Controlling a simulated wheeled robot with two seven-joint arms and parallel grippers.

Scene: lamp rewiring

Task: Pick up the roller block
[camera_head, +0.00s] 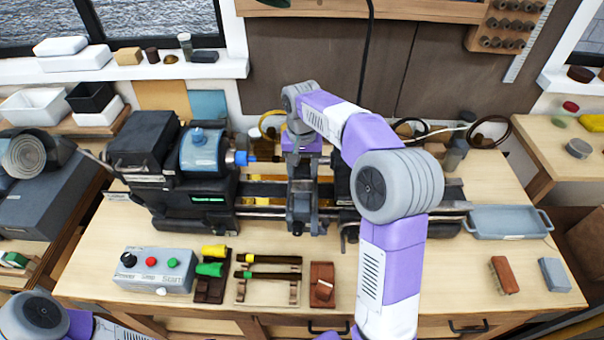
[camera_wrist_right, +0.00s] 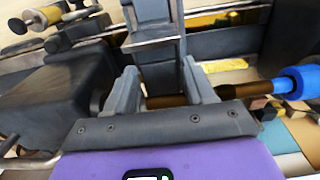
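Nothing is labelled as the roller block. The likeliest candidate is a dark grey upright block (camera_head: 302,205) on the lathe bed, below my right gripper in the head view. In the right wrist view, this grey block (camera_wrist_right: 158,72) stands between the fingertips. My right gripper (camera_wrist_right: 163,75) has its fingers apart, one on each side of the block, with what look like narrow gaps. A brown rod (camera_wrist_right: 166,102) crosses between the fingers. In the head view, my right gripper (camera_head: 300,155) points down over the lathe and its fingertips are hard to make out. My left gripper is out of view.
The lathe headstock (camera_head: 195,165) with its blue chuck piece (camera_head: 240,158) is left of my right gripper. A control box (camera_head: 153,270), a tool rack (camera_head: 268,261) and a reddish-brown block (camera_head: 322,285) lie in front. A blue-grey tray (camera_head: 508,222) sits at the right.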

